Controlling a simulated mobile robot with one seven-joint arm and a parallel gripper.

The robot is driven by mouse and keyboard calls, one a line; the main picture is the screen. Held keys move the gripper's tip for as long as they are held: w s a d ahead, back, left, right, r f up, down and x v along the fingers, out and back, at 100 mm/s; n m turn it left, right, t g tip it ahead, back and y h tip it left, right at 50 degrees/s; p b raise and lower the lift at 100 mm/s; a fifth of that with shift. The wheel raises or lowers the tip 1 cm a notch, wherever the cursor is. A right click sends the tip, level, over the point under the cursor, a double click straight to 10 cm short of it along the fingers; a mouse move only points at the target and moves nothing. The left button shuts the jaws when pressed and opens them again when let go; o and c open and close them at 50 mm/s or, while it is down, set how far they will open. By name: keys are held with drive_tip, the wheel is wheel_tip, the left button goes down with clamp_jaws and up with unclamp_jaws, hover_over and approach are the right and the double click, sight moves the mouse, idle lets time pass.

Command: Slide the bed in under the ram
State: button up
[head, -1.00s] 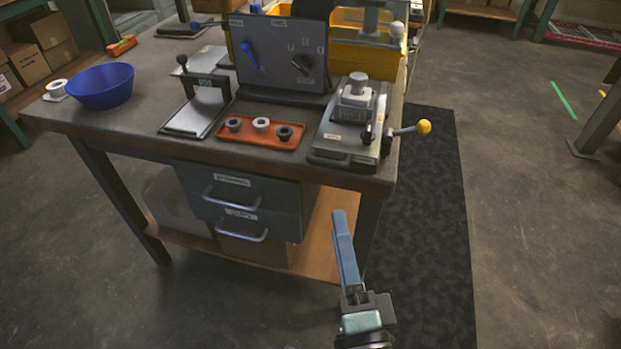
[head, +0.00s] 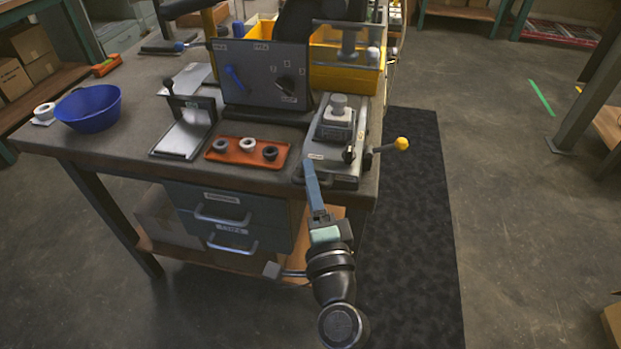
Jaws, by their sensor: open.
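A grey bench fixture (head: 325,158) sits at the right front corner of the workbench. It has a long base plate, a stepped block with a pale round cap (head: 338,103) on top, a small black knob, and a lever with a yellow ball (head: 401,144) sticking out right. A dark bar handle shows at its front edge, partly hidden by my gripper. I cannot tell for sure which parts are the bed and the ram. My gripper (head: 310,168) is open and empty, its blue fingers seen nearly edge-on, with the tips at this front edge. Contact cannot be told.
An orange tray (head: 226,155) with three rings lies left of the fixture. Behind stand a grey panel (head: 264,92) with a blue switch lever and a yellow bin (head: 322,78). A small stand (head: 186,140) and blue bowl (head: 88,108) are further left.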

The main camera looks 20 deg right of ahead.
clamp_jaws()
idle(1.4)
